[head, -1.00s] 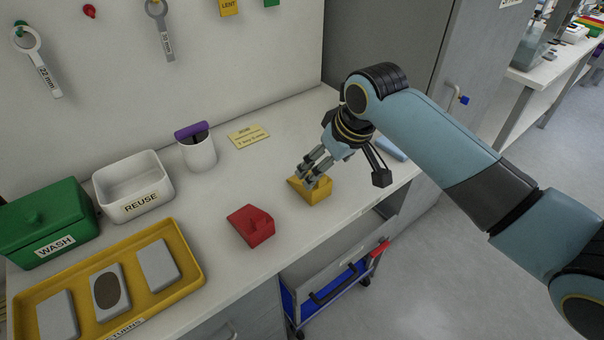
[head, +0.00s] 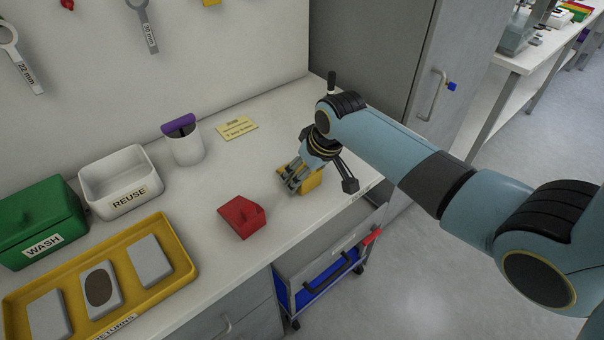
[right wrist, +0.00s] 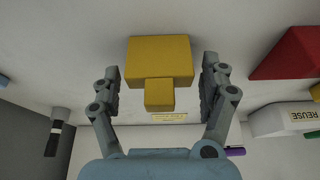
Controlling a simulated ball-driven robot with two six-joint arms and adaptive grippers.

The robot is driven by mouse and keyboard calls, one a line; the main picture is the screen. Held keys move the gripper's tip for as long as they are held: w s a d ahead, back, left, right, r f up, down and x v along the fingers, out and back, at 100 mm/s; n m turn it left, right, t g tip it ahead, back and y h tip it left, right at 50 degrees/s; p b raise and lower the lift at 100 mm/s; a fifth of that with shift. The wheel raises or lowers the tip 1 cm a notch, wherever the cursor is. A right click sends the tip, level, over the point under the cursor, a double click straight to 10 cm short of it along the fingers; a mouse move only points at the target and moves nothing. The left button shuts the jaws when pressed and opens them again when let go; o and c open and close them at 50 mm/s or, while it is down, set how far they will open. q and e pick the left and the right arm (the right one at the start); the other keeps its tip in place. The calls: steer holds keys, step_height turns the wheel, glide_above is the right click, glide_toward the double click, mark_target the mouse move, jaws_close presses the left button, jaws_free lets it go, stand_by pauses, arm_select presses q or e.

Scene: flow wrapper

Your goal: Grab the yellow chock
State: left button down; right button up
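The yellow chock (head: 311,180) sits on the white worktop near its front edge, partly hidden behind my right gripper (head: 291,185) in the head view. In the right wrist view the yellow chock (right wrist: 160,62) lies between the two fingers of my right gripper (right wrist: 160,85). A gap shows on both sides of it, so the fingers are open and apart from it. My left gripper is in neither view.
A red chock (head: 242,217) stands on the worktop left of the yellow one. A yellow tray (head: 187,262), a white REUSE bin (head: 128,200), a green WASH box (head: 40,225) and a white cup (head: 187,150) stand further left.

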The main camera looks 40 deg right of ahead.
steer(key=c, duration=1.1)
